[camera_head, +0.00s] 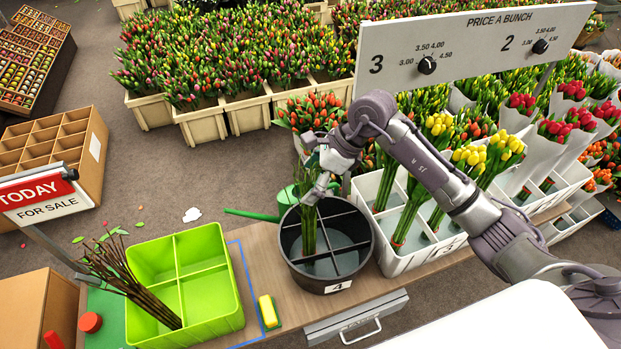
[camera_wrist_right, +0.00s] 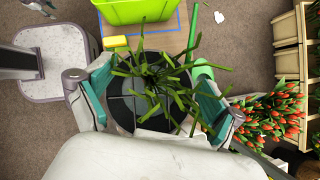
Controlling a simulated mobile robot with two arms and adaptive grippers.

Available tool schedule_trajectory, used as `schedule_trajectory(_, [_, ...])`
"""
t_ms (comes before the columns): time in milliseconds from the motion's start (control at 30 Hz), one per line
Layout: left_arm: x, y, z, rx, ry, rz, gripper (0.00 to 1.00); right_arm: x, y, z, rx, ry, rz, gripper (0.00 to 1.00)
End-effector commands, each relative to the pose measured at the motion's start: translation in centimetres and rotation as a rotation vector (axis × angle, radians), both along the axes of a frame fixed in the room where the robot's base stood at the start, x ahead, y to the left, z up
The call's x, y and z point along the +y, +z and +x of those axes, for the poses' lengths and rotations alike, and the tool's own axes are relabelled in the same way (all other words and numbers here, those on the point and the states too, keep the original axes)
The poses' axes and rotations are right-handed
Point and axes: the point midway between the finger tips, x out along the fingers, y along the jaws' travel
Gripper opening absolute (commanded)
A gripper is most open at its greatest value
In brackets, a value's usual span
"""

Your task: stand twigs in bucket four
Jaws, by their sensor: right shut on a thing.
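Bucket four (camera_head: 340,287) is a round black bucket marked 4, split inside by dividers, on the table. My right gripper (camera_head: 318,192) is above it, shut on a bunch of green twigs (camera_head: 308,232). The bunch hangs upright, its lower end inside the bucket's left part; I cannot tell whether it touches the bottom. In the right wrist view the green tips (camera_wrist_right: 160,82) spread between the fingers over the bucket (camera_wrist_right: 120,105). What seems to be part of my left gripper (camera_wrist_right: 40,8) shows at the top left of that view, its fingers unclear.
A lime green divided crate (camera_head: 205,283) with brown twigs (camera_head: 125,275) leaning in it stands left, near a yellow block (camera_head: 268,311). A white divided crate (camera_head: 392,262) of tulips is close on the right. A green watering can (camera_head: 287,200) is behind the bucket.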

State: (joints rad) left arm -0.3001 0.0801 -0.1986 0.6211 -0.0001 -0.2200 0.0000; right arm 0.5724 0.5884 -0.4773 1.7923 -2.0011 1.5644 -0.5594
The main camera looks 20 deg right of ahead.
Motion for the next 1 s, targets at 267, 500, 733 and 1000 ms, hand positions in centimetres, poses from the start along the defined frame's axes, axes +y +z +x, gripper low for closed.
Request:
schedule_trajectory(267, [0.0,0.0,0.0,0.000,-0.001,0.000,0.40,0.0,0.0,0.0,-0.001,0.001,-0.002,1.00])
schedule_trajectory(500, [0.0,0.0,0.0,0.000,-0.002,0.000,0.40,0.0,0.1,0.0,-0.001,0.001,-0.002,1.00])
schedule_trajectory(733, [0.0,-0.2,0.0,0.000,-0.002,-0.001,0.40,-0.8,1.3,-0.1,-0.004,0.001,-0.004,1.00])
schedule_trajectory(1000, [0.0,-0.7,0.0,0.001,-0.002,-0.001,0.40,-3.5,6.1,-1.0,-0.006,-0.001,-0.005,1.00])
